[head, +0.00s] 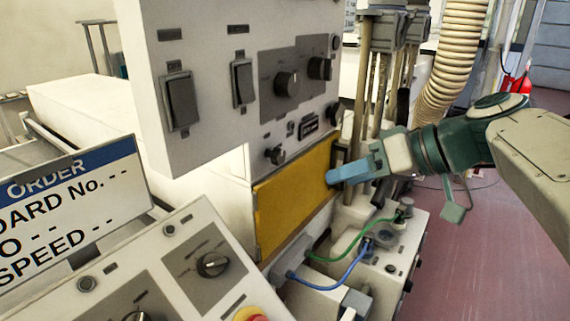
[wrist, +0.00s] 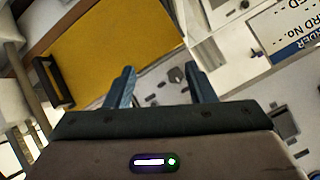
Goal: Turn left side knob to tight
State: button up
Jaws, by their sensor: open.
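The upper panel carries two round black knobs side by side, a left one (head: 287,83) and a right one (head: 320,68). A smaller knob (head: 275,155) sits low on this panel. The front console has another knob (head: 212,264). I cannot tell which is the left side knob, nor read any setting. My gripper (head: 335,177), with blue fingers, is in front of the yellow panel (head: 285,205), right of and below the upper knobs. In the wrist view its fingers (wrist: 162,85) are apart with nothing held; small dark fittings (wrist: 177,75) show beyond them.
Two rocker switches (head: 180,100) (head: 243,82) are on the upper panel. An order sign (head: 75,205) stands at left. Green (head: 350,240) and blue (head: 330,283) cables loop below my gripper. A ribbed hose (head: 450,60) hangs behind. Red floor (head: 490,260) at right looks clear.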

aim_at(282, 156)
notch_tip(282, 156, up, 5)
jog(key=w+n+t+y, duration=0.1)
jog(key=n+y, duration=0.1)
jog(key=x, duration=1.3)
jog(key=shift+w+d+f+p, duration=0.1)
jog(key=shift+w+f+p, duration=0.15)
jog(key=shift+p, duration=0.1)
jog(key=c, duration=1)
